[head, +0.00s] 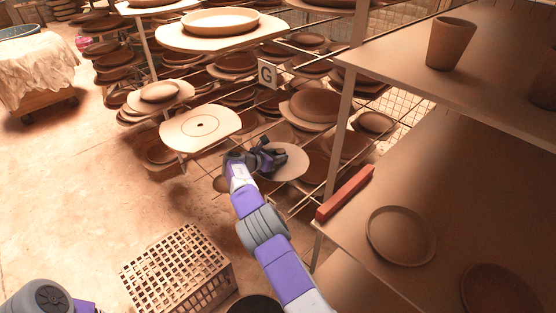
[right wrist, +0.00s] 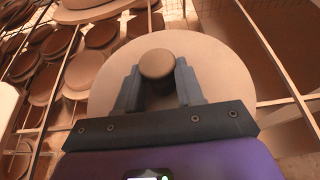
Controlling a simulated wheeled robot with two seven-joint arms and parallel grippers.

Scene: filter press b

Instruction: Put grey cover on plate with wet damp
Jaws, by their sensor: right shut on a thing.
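My right gripper (head: 268,158) is shut on the round knob (right wrist: 157,64) of a pale grey, disc-shaped cover (head: 290,163). In the right wrist view the cover (right wrist: 215,65) spreads out beyond the fingers, with the knob between them. The cover is at the rack's front. A pale round plate (head: 200,122) with a ring and a small dark centre lies left of the gripper, apart from the cover; I cannot tell whether it is damp. Part of my left arm shows at the lower left, but its gripper is out of view.
Wire racks with several brown plates and bowls fill the back, with a "G" sign (head: 267,74).

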